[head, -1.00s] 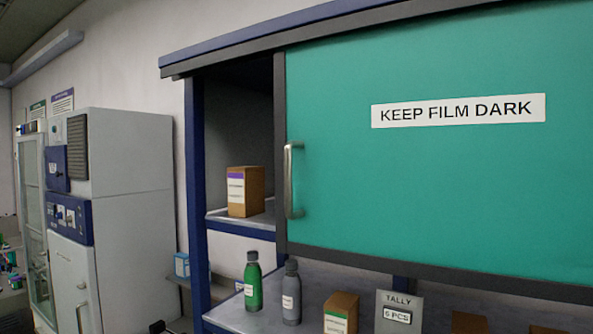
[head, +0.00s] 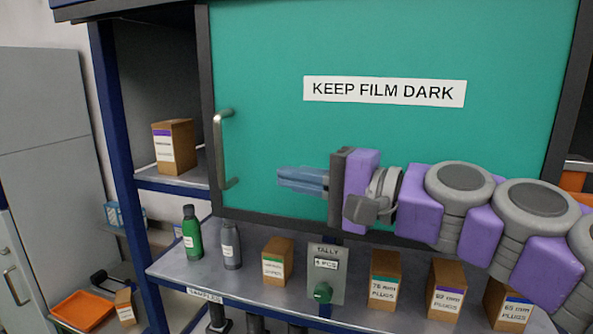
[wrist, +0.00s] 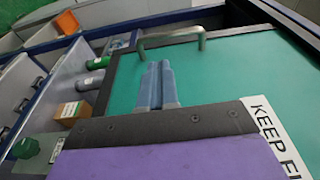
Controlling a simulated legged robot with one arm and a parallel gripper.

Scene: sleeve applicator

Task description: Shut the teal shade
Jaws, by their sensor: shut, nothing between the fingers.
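The teal shade (head: 272,60) is a sliding panel with a dark frame and a "KEEP FILM DARK" label. It covers most of the upper shelf bay and leaves a gap at its left, where a brown box (head: 174,148) shows on the shelf. A metal bar handle (head: 222,150) stands upright on its left edge; it also shows in the wrist view (wrist: 172,36). My gripper (head: 280,180) is shut and empty in front of the shade, to the right of the handle and apart from it. Its fingers point toward the handle side.
Below the shade, a shelf (head: 185,268) holds a green bottle (head: 192,235), a grey bottle (head: 231,245), several brown boxes and a tally stand (head: 326,275). An orange tray (head: 83,310) lies lower left. A blue post (head: 115,160) bounds the gap at left.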

